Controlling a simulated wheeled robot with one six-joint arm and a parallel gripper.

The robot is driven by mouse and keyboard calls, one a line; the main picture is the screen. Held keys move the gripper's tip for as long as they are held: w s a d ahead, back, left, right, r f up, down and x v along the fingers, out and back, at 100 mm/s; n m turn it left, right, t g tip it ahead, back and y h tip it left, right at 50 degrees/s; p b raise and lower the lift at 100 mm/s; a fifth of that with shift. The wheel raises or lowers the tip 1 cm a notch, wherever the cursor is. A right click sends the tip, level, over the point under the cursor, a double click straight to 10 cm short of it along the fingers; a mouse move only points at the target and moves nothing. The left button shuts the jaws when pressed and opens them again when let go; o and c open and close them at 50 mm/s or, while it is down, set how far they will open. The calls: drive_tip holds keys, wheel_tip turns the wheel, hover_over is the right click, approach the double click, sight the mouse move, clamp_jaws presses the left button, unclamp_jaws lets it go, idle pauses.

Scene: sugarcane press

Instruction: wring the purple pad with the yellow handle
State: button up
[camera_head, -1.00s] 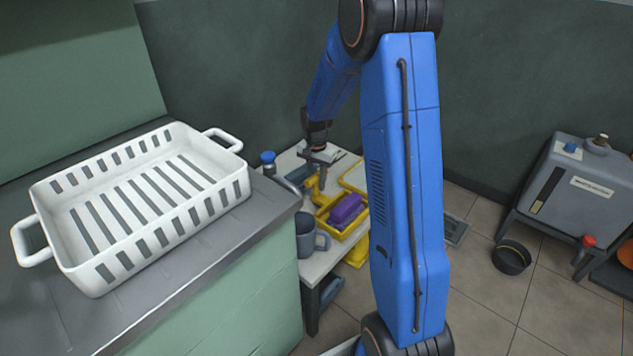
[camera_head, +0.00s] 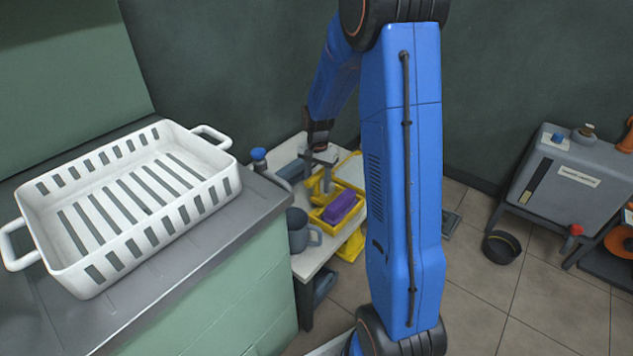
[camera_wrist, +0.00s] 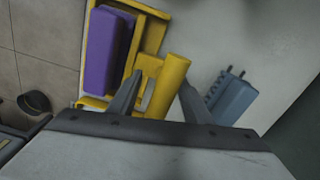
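The purple pad (camera_head: 341,206) lies in a yellow press frame (camera_head: 318,219) on a low white table. In the wrist view the purple pad (camera_wrist: 105,50) fills the frame at the upper left. The yellow handle (camera_wrist: 168,86) is a thick bar beside the pad, lying between my fingertips. My gripper (camera_wrist: 157,90) is open, with one finger on each side of the handle and gaps showing. In the head view my gripper (camera_head: 322,168) is above the press at its back left, and the handle is partly hidden there.
A grey mug (camera_head: 299,232) stands at the table's front left, and a blue-capped bottle (camera_head: 260,160) behind it. A blue-grey block (camera_wrist: 232,97) lies right of the handle. A white slotted basket (camera_head: 130,200) sits on the counter (camera_head: 262,200).

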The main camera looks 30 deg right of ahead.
wheel_tip(320, 180, up, 18)
drive_tip(key=shift+f, duration=0.25)
idle(0.5)
idle(0.4)
drive_tip(key=s+a+r+n+t, duration=0.1)
drive_tip(key=s+a+r+n, duration=0.25)
drive_tip(key=s, duration=0.45)
drive_tip(key=s+a+r+n+t, duration=0.1)
drive_tip(key=s+a+r+n, duration=0.1)
drive_tip(key=s+a+r, duration=0.45)
drive_tip(key=s+a+f+n+t, duration=0.1)
drive_tip(key=s+f+n, duration=0.1)
drive_tip(key=s, duration=0.7)
drive_tip(key=s+a+f+n+t, duration=0.1)
drive_tip(key=s+n, duration=0.2)
drive_tip(key=s, duration=0.6)
drive_tip(key=shift+s+a+f+n+t, duration=0.2)
drive_tip(key=shift+f+n+t, duration=0.15)
drive_tip(key=shift+f+t, duration=0.05)
